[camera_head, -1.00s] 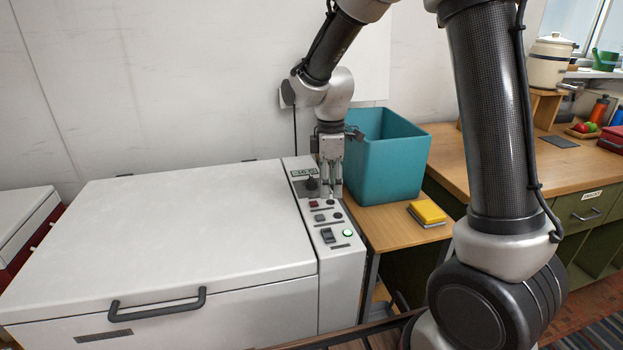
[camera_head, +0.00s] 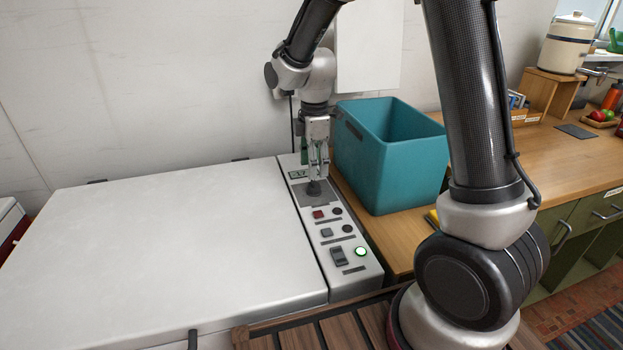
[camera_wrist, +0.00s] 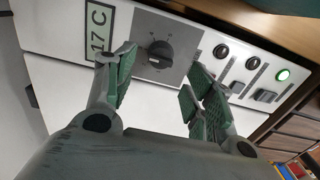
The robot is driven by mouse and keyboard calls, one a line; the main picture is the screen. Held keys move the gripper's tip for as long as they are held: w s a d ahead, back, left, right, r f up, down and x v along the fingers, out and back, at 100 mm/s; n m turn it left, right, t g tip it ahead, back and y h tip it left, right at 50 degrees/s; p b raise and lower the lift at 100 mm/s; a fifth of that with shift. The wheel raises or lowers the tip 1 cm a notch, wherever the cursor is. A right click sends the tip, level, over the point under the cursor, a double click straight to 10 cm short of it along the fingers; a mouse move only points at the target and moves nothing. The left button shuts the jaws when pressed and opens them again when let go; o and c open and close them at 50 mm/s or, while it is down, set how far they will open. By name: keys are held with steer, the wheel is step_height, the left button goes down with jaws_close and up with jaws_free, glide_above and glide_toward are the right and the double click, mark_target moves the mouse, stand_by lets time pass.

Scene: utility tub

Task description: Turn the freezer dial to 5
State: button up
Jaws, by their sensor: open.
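The freezer dial (camera_head: 314,188) is a dark round knob on a grey plate at the far end of the control panel. In the wrist view the black dial (camera_wrist: 158,53) shows a pale mark on its lower left side; the scale marks around it are too small to read. My gripper (camera_head: 317,174) points down just above the dial. In the wrist view my gripper (camera_wrist: 160,78) is open, one green-padded finger on each side of the dial, with nothing held. I cannot tell whether the fingers touch it. The white chest freezer (camera_head: 170,235) is closed.
A display (camera_wrist: 101,30) reading about 17 C sits beside the dial. A red button (camera_head: 318,214), a rocker switch (camera_head: 338,256) and a lit green button (camera_head: 361,251) lie nearer on the panel. A teal bin (camera_head: 400,165) stands close right of my gripper on a wooden counter (camera_head: 540,165).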

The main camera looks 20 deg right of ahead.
mark_target(314, 181)
step_height(314, 181, down, 6)
steer(key=shift+f, duration=0.25)
steer(key=c, duration=1)
